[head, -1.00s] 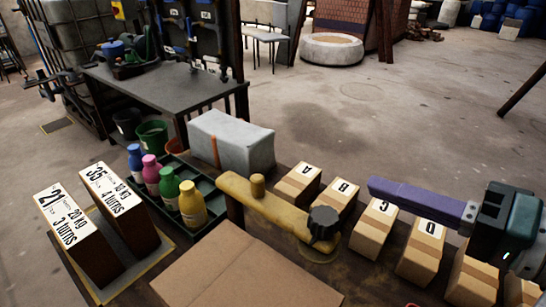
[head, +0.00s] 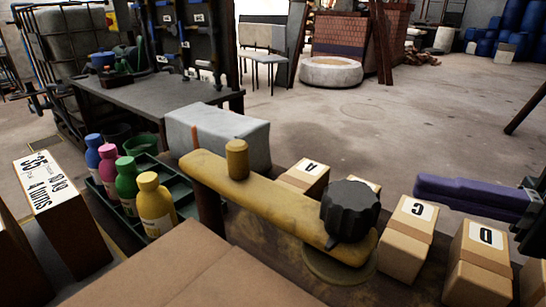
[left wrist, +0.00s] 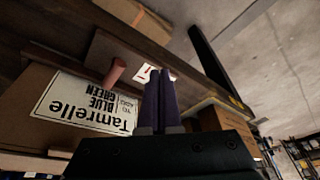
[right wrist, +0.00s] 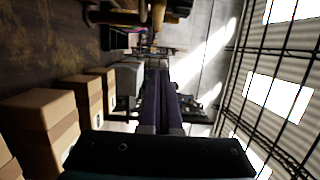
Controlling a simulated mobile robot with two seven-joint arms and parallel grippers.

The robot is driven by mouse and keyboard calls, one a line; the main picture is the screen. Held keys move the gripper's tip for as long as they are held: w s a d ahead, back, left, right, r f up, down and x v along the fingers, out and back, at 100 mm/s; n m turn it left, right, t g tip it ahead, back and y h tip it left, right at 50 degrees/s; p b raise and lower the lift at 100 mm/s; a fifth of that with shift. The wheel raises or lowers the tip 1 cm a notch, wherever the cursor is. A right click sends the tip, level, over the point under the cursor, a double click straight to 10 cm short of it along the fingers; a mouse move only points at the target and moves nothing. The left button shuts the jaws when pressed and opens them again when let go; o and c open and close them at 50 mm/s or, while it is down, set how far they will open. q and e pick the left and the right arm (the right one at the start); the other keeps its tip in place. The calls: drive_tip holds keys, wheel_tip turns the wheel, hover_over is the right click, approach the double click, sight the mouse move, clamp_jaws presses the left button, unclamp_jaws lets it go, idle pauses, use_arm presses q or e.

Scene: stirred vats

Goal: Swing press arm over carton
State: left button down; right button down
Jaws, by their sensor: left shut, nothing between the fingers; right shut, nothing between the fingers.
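The yellow press arm (head: 275,205) has an upright peg (head: 237,160) near its left end and a black knob (head: 350,210) at its right end, above a round base. It lies diagonally behind the brown carton (head: 190,270), whose top fills the bottom of the head view. My right gripper (head: 420,187) is shut and empty, its purple fingers pointing left above the lettered boxes, right of the knob and apart from it. My left gripper is outside the head view; in the left wrist view it (left wrist: 161,75) is shut and empty near a labelled cardboard face (left wrist: 85,110).
Lettered boxes (head: 405,245) line the table to the right. A green tray (head: 180,185) of coloured bottles, a grey block (head: 218,135) and a tall labelled box (head: 65,215) stand left. A dark table (head: 155,100) stands behind. Open floor lies beyond.

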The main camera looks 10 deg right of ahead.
sight(329, 187)
drive_tip(key=shift+w+a, duration=0.1)
use_arm(q)
drive_tip(key=shift+r, duration=0.3)
use_arm(e)
drive_tip(key=shift+w+a, duration=0.6)
drive_tip(key=shift+a, duration=1.2)
drive_tip(key=shift+w+a, duration=0.55)
drive_tip(key=shift+a, duration=1.3)
drive_tip(key=shift+w+a, duration=0.6)
drive_tip(key=shift+a, duration=1.2)
use_arm(q)
drive_tip(key=shift+p, duration=0.35)
